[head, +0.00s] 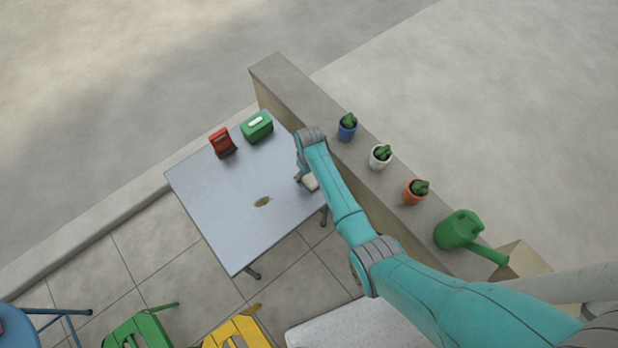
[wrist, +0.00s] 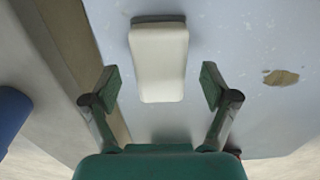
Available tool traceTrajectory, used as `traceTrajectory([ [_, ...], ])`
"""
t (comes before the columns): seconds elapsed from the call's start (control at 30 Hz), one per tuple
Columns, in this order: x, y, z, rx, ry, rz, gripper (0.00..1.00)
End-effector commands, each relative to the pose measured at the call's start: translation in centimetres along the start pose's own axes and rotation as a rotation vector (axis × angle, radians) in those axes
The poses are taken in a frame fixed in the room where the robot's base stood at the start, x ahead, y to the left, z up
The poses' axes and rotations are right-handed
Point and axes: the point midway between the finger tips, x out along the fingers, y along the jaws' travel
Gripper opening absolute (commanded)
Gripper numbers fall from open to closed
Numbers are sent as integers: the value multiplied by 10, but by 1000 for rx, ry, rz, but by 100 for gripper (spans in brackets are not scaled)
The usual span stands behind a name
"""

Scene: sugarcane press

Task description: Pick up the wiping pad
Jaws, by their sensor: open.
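The wiping pad (wrist: 159,62) is a white, rounded block lying on the light grey-blue table (head: 225,195), near the table's edge by the low wall. In the head view the pad (head: 311,183) is partly hidden by my arm. My gripper (wrist: 157,86) is open and empty. In the wrist view its two green-tipped fingers stand on either side of the pad's near end, apart from it. In the head view my gripper (head: 299,180) is at the table's right side, partly hidden by my own wrist. I cannot tell its exact height above the table.
A brown stain (head: 262,202) marks the table. A red holder (head: 222,143) and a green box (head: 257,127) stand at its far edge. The low wall (head: 300,85) carries potted cacti (head: 380,157) and a green watering can (head: 460,230). Green and yellow stools (head: 238,330) stand in front.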

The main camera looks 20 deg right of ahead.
Motion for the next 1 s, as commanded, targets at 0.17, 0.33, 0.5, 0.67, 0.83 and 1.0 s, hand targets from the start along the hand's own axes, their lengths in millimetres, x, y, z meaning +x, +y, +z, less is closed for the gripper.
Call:
traceTrajectory([
  [0.17,14,0,-1,0,2,1,85],
  [0.33,15,0,-1,0,3,1,85],
  [0.5,15,0,-1,0,2,1,63],
  [0.67,15,0,-1,0,2,1,23],
  [0.83,15,0,-1,0,2,1,20],
  [1.0,14,0,-1,0,2,1,20],
])
